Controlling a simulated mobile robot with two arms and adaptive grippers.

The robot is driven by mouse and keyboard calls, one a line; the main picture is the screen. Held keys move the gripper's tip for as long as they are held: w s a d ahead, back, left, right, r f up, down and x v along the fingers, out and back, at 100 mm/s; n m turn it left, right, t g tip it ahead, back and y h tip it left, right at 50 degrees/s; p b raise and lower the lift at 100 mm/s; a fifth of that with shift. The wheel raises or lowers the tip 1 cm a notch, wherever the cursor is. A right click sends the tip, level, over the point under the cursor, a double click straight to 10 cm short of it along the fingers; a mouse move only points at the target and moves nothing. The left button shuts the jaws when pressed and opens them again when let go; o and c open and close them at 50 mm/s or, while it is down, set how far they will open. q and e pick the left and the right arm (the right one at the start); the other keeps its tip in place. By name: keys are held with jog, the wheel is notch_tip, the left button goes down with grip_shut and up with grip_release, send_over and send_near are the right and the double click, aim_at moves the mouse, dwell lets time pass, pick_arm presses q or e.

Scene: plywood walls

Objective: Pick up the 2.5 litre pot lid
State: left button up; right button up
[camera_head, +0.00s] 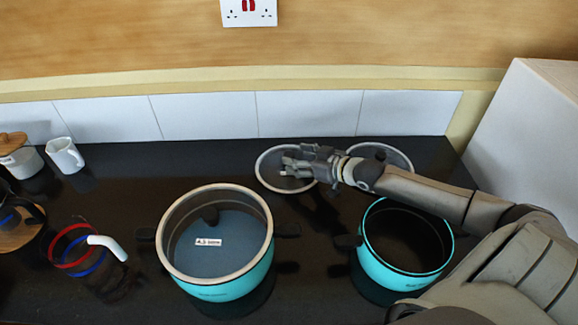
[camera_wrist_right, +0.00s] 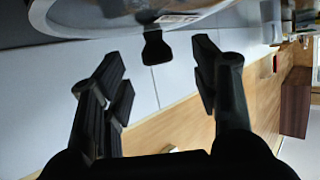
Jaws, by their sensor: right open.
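Two round glass lids with pale metal rims are at the back of the dark counter: a left lid (camera_head: 267,181) and a right lid (camera_head: 402,160). I cannot read which is the 2.5 litre one. My right gripper (camera_head: 287,162) is over the left lid and hides part of it. In the wrist view my right gripper (camera_wrist_right: 155,72) is open, with a dark lid knob (camera_wrist_right: 157,47) showing between its fingers, apparently ungripped. The lid's rim (camera_wrist_right: 60,22) and an unreadable label are at the top there. My left gripper is out of view.
A turquoise pot (camera_head: 223,291) has a glass lid labelled 4.5 litre on it. An open turquoise pot (camera_head: 385,275) stands below my right forearm. White jugs, coloured rings (camera_head: 73,250) and a wooden board are at left. A white block (camera_head: 530,130) stands right.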

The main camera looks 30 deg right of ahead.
aim_at(290, 155)
jog(key=x, duration=0.3)
jog(key=shift+w+d+r+p, duration=0.1)
jog(key=shift+w+d+p, duration=0.05)
jog(key=shift+w+p, duration=0.15)
jog(key=shift+w+a+f, duration=0.2)
jog(key=shift+w+f, duration=0.15)
jog(key=shift+w, duration=0.25)
grip_shut()
